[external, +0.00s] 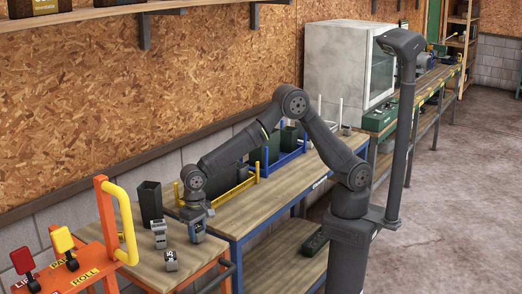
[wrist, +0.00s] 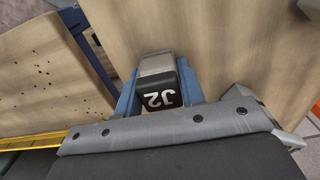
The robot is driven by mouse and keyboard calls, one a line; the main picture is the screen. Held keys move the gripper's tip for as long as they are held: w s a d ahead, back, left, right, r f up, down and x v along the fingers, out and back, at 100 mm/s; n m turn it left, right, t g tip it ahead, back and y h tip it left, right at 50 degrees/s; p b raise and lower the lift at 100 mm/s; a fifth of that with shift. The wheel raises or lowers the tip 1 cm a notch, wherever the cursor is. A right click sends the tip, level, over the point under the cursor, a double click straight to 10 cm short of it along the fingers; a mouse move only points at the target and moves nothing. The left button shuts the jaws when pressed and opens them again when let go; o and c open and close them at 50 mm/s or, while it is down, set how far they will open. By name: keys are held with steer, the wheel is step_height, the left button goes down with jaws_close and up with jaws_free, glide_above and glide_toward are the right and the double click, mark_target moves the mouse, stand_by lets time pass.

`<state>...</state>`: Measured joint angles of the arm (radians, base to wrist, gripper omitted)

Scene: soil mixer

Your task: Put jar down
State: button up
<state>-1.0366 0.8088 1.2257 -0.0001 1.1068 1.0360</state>
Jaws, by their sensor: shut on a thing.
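The jar (wrist: 157,92), with a dark face marked J2 in white and a grey body, sits between the two blue fingers of my gripper (wrist: 158,95) in the wrist view. My gripper (external: 197,227) is shut on it and points down over the right part of the small wooden table (external: 190,272) in the external view. The jar is mostly hidden by the fingers there. It is low, near the tabletop; I cannot tell whether it touches. Two other grey jars stand to the left, one farther back (external: 159,234) and one nearer the front (external: 171,260).
A dark, tall square container (external: 150,202) stands behind the jars. An orange frame with a yellow handle (external: 128,224) and red and yellow levers is at left. A blue-framed bench (external: 255,203) with yellow and blue rails lies at right. A gap separates the two tabletops.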

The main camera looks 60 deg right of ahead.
mark_target(197, 226)
steer(key=shift+f, duration=0.1)
steer(key=o, duration=1)
step_height(197, 226, up, 12)
steer(key=shift+f, duration=4.1)
steer(key=shift+f, duration=0.1)
